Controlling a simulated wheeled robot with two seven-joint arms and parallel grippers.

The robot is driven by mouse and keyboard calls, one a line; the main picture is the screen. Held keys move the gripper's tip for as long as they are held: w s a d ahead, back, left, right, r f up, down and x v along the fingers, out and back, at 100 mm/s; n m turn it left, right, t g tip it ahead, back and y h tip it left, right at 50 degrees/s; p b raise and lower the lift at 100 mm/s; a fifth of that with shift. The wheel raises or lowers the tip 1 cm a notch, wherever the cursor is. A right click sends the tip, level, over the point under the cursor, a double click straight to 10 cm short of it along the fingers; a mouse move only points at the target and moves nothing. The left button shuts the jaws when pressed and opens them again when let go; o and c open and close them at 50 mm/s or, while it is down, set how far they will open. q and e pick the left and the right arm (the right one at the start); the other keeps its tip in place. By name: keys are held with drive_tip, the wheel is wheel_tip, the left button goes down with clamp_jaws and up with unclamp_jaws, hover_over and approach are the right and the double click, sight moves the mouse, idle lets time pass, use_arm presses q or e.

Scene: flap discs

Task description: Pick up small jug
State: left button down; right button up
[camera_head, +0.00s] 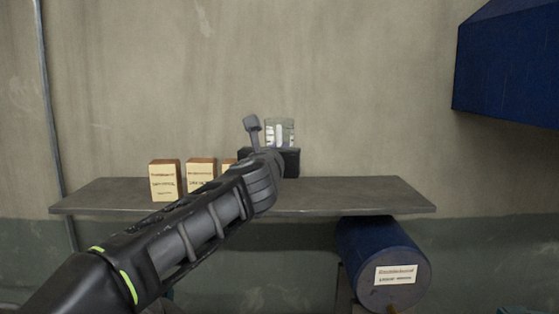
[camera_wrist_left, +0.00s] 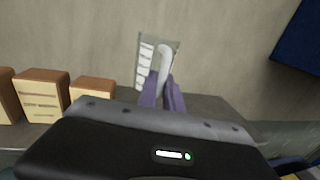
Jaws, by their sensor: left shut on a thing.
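The small jug (camera_head: 280,131) is clear, with white markings, and shows above my left gripper in the head view. In the left wrist view the jug (camera_wrist_left: 146,62) has a pale handle (camera_wrist_left: 163,62) on its right side. My left gripper (camera_wrist_left: 163,92) is shut on the jug at the lower part of this handle. In the head view my left gripper and wrist hide the jug's lower part. Whether the jug's base touches the shelf cannot be told. My right gripper is in neither view.
A grey shelf (camera_head: 355,195) runs along the wall, its right part clear. Labelled boxes (camera_head: 165,181) stand on it at the left. A blue drum (camera_head: 385,262) lies below the shelf's right end. A blue hood (camera_head: 510,65) juts out at upper right.

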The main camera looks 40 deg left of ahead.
use_arm(q)
drive_tip(key=shift+r, duration=0.1)
idle(0.5)
drive_tip(key=c, duration=2.1)
unclamp_jaws()
clamp_jaws()
drive_tip(key=shift+r, duration=0.1)
